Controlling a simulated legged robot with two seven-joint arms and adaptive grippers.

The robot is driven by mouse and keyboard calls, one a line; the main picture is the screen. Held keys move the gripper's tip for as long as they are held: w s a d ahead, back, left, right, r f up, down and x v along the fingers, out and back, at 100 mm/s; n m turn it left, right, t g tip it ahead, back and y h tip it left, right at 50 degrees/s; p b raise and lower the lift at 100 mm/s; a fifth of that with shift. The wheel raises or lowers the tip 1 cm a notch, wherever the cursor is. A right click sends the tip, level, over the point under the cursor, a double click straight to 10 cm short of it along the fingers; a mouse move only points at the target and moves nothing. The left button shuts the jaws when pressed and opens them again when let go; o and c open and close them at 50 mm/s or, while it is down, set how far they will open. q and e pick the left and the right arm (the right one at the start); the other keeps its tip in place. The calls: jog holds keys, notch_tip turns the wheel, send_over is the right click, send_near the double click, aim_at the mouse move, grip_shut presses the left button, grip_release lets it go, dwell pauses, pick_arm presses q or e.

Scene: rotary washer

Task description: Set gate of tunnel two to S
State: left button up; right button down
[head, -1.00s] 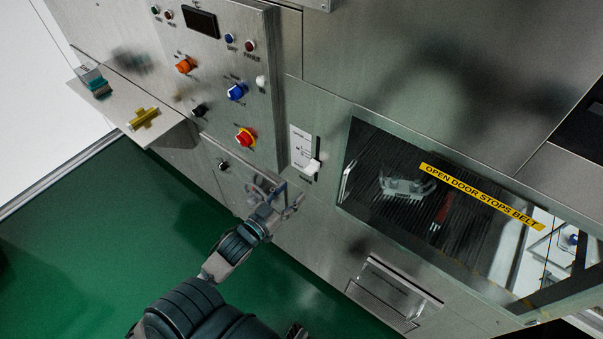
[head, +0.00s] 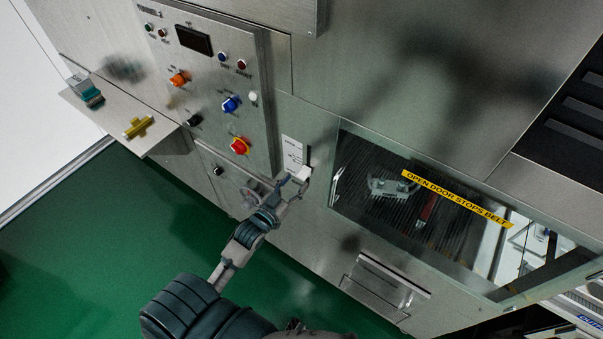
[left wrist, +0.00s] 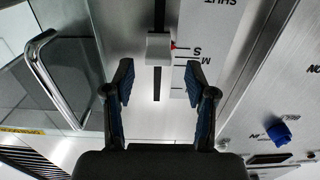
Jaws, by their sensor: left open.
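The gate slider's white knob (left wrist: 158,46) stands on a dark vertical slot (left wrist: 157,85) in the left wrist view. A white scale label (left wrist: 212,35) beside it carries SHUT, S, M and tick marks. A small red pointer at the knob's side lies near the S mark; the exact tick is hard to tell. In the head view the knob (head: 301,174) is at the tip of my left gripper (head: 291,184). In the wrist view my left gripper (left wrist: 158,77) is open and empty, its fingers either side of the slot, the knob just beyond the fingertips. My right gripper is not seen.
The control panel (head: 205,85) with knobs and buttons is left of the slider. A glass door (head: 440,220) with a yellow strip and a metal handle (left wrist: 52,80) is on the other side. A shelf (head: 110,110) juts out at far left.

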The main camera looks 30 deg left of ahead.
aim_at(300, 178)
pick_arm(q)
jog(key=w, duration=0.4)
jog(key=shift+w+d, duration=0.15)
jog(key=shift+d, duration=0.1)
grip_shut()
